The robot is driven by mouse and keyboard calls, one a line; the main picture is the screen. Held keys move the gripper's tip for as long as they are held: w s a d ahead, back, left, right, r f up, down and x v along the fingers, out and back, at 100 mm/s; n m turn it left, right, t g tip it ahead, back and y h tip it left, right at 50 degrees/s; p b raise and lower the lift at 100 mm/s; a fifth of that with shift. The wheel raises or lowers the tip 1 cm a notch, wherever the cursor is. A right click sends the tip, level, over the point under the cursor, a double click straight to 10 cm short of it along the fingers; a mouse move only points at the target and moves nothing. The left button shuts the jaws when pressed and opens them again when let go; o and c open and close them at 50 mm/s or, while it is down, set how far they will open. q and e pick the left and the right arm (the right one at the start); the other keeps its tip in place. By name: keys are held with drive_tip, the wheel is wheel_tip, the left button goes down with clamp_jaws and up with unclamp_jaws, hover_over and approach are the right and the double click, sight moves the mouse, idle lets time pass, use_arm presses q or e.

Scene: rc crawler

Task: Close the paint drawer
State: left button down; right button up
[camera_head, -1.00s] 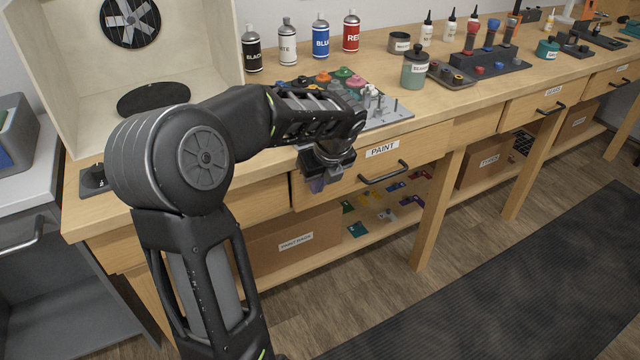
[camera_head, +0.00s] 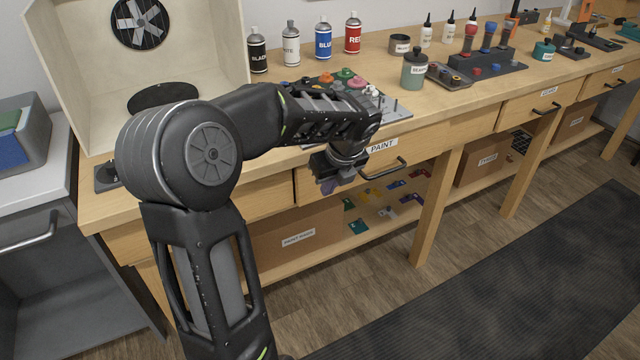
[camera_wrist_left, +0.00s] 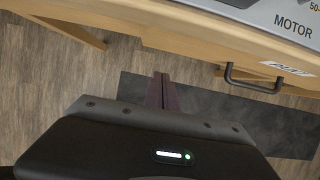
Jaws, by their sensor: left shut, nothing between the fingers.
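The paint drawer (camera_head: 435,145) is in the front of the wooden bench, with a white PAINT label and a dark bar handle (camera_head: 400,170). Its front looks close to the bench front; I cannot tell if a small gap is left. In the left wrist view the handle (camera_wrist_left: 254,82) and label show at the right. My left gripper (camera_head: 329,186) is shut and empty, in front of the left part of the drawer, left of the handle. Its fingers (camera_wrist_left: 162,92) are together in the wrist view; whether they touch the drawer is unclear. My forearm hides part of the drawer's upper edge.
Paint cans (camera_head: 322,40), a tray of coloured knobs (camera_head: 345,80) and a green jar (camera_head: 414,70) stand on the bench top (camera_head: 460,95). A cardboard box (camera_head: 295,245) sits on the lower shelf. The floor in front, with a dark mat (camera_head: 500,270), is clear.

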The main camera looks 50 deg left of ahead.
use_arm(q)
drive_tip(key=v, duration=0.8)
drive_tip(key=shift+w+p, duration=0.15)
drive_tip(key=shift+p, duration=0.25)
drive_tip(key=shift+d, duration=0.1)
